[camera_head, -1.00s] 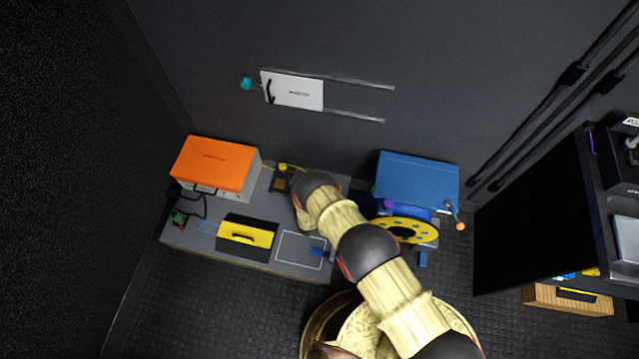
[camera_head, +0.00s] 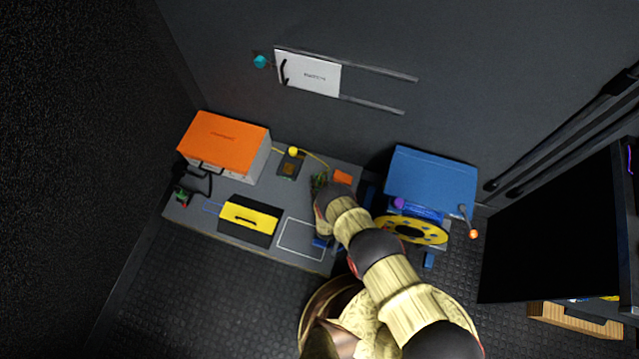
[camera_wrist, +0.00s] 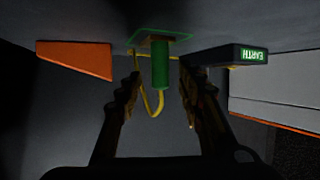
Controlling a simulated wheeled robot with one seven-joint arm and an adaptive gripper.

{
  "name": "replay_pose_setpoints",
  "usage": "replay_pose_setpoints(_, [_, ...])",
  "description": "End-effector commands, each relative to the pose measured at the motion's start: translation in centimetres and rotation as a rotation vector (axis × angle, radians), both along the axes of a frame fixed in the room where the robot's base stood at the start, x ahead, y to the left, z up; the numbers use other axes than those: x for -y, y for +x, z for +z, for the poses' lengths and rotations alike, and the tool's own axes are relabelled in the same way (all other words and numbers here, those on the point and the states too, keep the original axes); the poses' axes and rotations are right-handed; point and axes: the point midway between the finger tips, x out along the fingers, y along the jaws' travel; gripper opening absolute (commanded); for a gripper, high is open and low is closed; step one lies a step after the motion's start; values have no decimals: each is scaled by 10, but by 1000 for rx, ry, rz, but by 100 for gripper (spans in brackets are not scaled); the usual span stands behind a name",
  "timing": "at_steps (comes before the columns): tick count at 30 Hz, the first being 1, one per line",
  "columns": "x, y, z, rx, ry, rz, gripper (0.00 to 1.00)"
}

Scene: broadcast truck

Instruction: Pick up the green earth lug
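The green earth lug (camera_wrist: 160,66) is a green cylinder in the wrist view, with a yellow cable looping beside it. It stands over a green outlined square (camera_wrist: 178,38) on the grey surface. My gripper (camera_wrist: 160,84) is open, one finger on each side of the lug, with visible gaps, so it is not gripped. A dark box marked EARTH (camera_wrist: 225,56) is just right of the fingers. In the head view my gripper (camera_head: 319,183) is low over the grey bench, mostly hidden by my arm, and the lug is hard to make out.
An orange piece (camera_head: 342,177) lies close beside my gripper. A blue case (camera_head: 432,180) and yellow reel (camera_head: 410,230) stand right.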

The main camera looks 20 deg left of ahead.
Motion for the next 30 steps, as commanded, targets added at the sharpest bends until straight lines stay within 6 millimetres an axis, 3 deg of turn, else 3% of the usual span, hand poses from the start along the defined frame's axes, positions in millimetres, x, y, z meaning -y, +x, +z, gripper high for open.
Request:
replay_pose_setpoints(4, [-7,12,-9,-1,0,0,38])
replay_pose_setpoints(12, [-9,14,-8,-1,0,1,38])
replay_pose_setpoints(30, [-9,14,-8,-2,-1,1,4])
